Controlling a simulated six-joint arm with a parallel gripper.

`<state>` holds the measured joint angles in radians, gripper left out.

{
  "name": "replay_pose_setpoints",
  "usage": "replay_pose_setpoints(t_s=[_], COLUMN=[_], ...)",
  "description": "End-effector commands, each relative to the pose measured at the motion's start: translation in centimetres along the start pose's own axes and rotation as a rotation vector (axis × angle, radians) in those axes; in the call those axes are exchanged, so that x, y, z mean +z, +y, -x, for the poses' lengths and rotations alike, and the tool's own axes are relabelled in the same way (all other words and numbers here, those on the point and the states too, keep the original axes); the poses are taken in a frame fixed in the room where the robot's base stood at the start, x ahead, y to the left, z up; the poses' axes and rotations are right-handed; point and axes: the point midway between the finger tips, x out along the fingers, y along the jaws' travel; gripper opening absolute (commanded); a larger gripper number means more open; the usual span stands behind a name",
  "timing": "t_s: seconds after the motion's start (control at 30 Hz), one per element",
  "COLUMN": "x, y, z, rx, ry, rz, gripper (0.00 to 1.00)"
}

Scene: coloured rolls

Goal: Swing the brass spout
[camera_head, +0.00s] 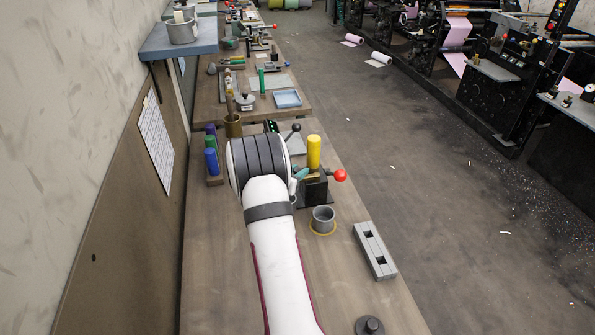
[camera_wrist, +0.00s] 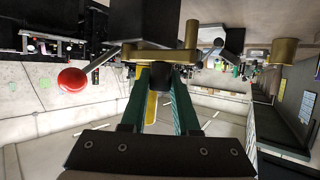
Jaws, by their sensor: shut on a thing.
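The brass spout (camera_wrist: 165,55) is a flat bar with a short upright post, in front of a black block, at the top of the wrist view. A small black stub (camera_wrist: 158,76) sits at its middle. My gripper (camera_wrist: 160,80) has its teal fingers closed at this stub on the spout. In the head view my gripper (camera_head: 299,176) reaches the left side of a black fixture (camera_head: 314,190). A yellow cylinder (camera_head: 314,150) stands upright on top. My wrist hides most of the spout there.
A red ball knob (camera_head: 340,175) sticks out right of the fixture. A grey cup (camera_head: 323,213) stands in front, with a slotted grey block (camera_head: 375,250) to its right. Several coloured rolls (camera_head: 211,161) stand in a rack at left. The front left bench is clear.

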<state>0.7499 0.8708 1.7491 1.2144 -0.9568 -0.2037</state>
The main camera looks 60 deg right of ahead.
Motion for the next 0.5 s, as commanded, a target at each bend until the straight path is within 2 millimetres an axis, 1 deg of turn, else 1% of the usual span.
replay_pose_setpoints(t_s=[0.27, 0.5], x=[0.1, 0.4], y=[0.3, 1.3], z=[0.3, 0.9], rx=[-0.076, -0.248], ry=[-0.001, -0.003], rz=[0.033, 0.103], gripper=[0.0, 0.0])
